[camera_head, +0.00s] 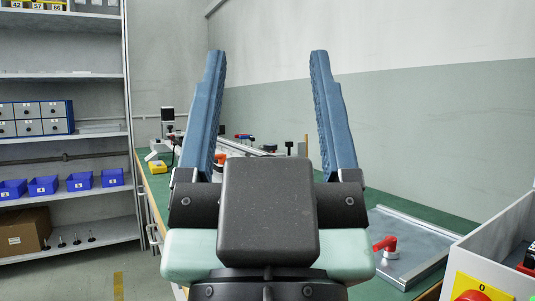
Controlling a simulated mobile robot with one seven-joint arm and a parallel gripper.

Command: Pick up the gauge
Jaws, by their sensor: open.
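My gripper (267,62) is in front of the camera, pointing up and away, with its two blue fingers wide apart and nothing between them. Far behind it, at the left end of the green bench (440,226), stands a small pale device with a dark square head (168,115). It may be the gauge, but it is too small to tell. A yellow item (158,167) lies near its foot. My gripper is well apart from both. My gripper and wrist hide much of the bench's middle.
A metal plate with a red-handled part (386,244) lies on the bench at right. A grey box with a red button on yellow (478,294) stands at lower right. Shelving (66,75) with blue bins is at left. Small red, blue and black items (243,136) sit farther back.

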